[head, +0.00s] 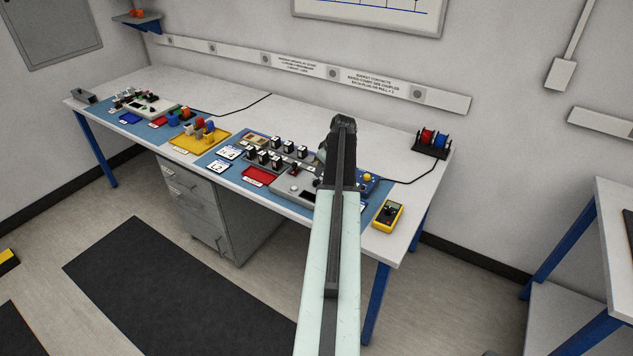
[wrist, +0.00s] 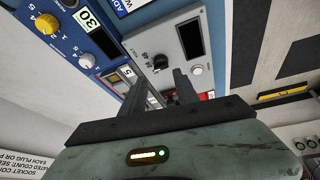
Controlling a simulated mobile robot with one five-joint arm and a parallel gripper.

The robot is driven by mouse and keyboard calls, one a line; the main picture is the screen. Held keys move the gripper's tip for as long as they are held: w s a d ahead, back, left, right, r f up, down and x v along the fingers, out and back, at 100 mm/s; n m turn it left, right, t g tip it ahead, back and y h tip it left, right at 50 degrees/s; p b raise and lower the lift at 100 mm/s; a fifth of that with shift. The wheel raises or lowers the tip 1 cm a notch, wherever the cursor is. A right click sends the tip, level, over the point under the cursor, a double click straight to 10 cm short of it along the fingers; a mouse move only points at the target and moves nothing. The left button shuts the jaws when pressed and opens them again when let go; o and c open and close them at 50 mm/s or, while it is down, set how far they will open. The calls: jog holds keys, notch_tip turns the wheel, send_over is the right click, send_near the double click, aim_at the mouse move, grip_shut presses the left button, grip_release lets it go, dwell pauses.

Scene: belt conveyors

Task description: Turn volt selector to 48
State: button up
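In the wrist view a grey panel with a dark display carries a black knob (wrist: 160,62) with small marks around it. Beside it is a blue unit (wrist: 72,38) with a yellow knob (wrist: 47,23), a pale knob (wrist: 87,61) and a plate reading 30. In the head view my gripper (head: 342,122) hides part of the bench's right end; the blue unit (head: 370,184) shows beside my arm.
The long white workbench (head: 400,215) holds a yellow meter (head: 388,215), red and blue spools (head: 432,141), a row of black-and-white blocks (head: 277,155), a red tray (head: 259,176) and a yellow tray (head: 199,142). A dark cable runs to the spools. The back strip of the bench is mostly clear.

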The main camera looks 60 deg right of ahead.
aim_at(317, 181)
jog(key=b+x, duration=0.7)
jog(key=x, duration=0.1)
jog(key=shift+a, duration=0.15)
jog(key=shift+r, duration=0.1)
